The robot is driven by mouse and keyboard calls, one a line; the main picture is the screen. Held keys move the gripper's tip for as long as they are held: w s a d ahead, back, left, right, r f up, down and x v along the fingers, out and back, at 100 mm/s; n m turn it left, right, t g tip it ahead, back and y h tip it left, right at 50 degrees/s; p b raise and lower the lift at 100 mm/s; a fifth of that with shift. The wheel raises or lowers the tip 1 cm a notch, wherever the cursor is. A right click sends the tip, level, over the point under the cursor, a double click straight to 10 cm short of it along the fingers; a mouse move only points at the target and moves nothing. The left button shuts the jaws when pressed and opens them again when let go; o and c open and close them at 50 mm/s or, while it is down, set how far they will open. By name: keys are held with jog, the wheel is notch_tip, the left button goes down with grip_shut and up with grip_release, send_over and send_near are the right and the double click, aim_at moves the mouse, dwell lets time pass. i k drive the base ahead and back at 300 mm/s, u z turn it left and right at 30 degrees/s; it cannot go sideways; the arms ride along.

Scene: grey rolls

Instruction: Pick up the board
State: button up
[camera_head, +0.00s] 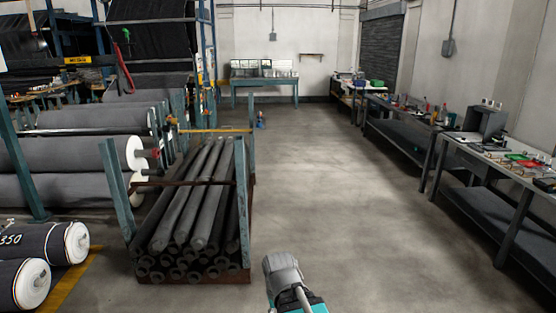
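I cannot make out for certain which thing is the board. Small flat items lie on the right workbench (480,152), among them a green one (516,156) and a red one (528,163); they are too small to identify. Part of my arm, grey and teal, shows at the bottom middle, far from that bench. My gripper's fingers do not show.
A rack of dark grey tubes (195,205) stands at the left front, with large grey rolls (70,153) beyond its left side. The concrete floor (335,190) is clear through the middle. Another workbench (405,118) lines the right wall; a table (264,83) stands at the back.

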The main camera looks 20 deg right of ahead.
aim_at(489, 155)
jog(key=z, duration=0.35)
jog(key=i, duration=0.8)
jog(key=z, duration=0.55)
jog(key=i, duration=0.8)
jog(key=z, duration=0.45)
jog(key=i, duration=0.9)
jog(key=z, duration=0.45)
jog(key=i, duration=1)
jog(key=z, duration=0.35)
jog(key=i, duration=0.85)
jog(key=z, duration=0.25)
jog(key=k, duration=0.8)
jog(key=u, duration=0.05)
